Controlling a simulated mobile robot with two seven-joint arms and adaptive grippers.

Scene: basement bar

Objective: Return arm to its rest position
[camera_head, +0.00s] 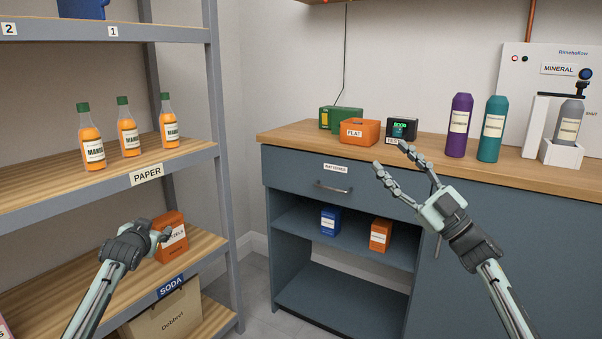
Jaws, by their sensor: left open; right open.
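My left gripper (152,234) is at the lower left, in front of the shelf rack, beside an orange box (172,236) on the middle-lower shelf. It partly covers the box's left side; I cannot tell whether they touch. Its fingers are seen end-on. My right gripper (391,164) is raised in front of the blue-grey cabinet (456,270), its fingers spread apart with nothing between them. Its fingertips overlap the counter's front edge in the picture. Both arms come in from the bottom of the view.
The rack (60,193) holds several orange bottles. Cabinet shelves hold blue and orange boxes.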

